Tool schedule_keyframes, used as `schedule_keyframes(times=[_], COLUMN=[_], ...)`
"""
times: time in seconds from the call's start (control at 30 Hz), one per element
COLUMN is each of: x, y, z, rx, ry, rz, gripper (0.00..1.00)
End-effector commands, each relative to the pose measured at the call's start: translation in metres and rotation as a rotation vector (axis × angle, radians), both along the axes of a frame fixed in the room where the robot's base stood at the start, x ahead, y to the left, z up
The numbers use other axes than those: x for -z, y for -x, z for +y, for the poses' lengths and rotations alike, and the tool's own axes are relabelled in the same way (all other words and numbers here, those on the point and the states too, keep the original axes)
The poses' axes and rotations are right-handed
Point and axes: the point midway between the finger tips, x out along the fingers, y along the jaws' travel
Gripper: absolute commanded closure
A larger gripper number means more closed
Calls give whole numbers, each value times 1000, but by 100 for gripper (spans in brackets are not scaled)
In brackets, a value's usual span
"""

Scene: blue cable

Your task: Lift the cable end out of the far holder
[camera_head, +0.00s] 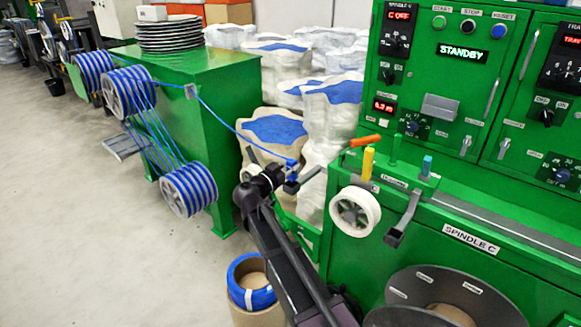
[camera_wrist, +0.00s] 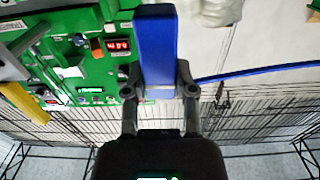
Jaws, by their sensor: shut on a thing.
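The blue cable (camera_head: 222,121) runs from the reels, past a small bracket (camera_head: 191,91) on the green stand's corner, and down to my gripper (camera_head: 288,174). In the wrist view my gripper (camera_wrist: 158,85) is shut on the blue cable end (camera_wrist: 156,42), a thick straight blue piece between both fingers. The thinner cable (camera_wrist: 260,72) trails off to the right there. In the head view the held end is small and partly hidden by the fingers. I cannot tell which part is the far holder, or whether the end still touches a holder.
The green machine (camera_head: 470,140) with its control panel stands at the right. A white spool (camera_head: 355,211), a yellow post (camera_head: 368,163) and an orange-handled lever (camera_head: 365,140) are on its near side. Wrapped sacks (camera_head: 272,130) stand behind my gripper. A blue coil (camera_head: 252,282) sits below.

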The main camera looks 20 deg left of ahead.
Motion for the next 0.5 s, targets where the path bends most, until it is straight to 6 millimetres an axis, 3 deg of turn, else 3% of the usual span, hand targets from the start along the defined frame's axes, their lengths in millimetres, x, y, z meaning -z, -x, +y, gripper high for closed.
schedule_keyframes(times=[0.5], x=[-16], y=[0], z=[0], rx=[0], ry=[0], rz=[0], gripper=[100])
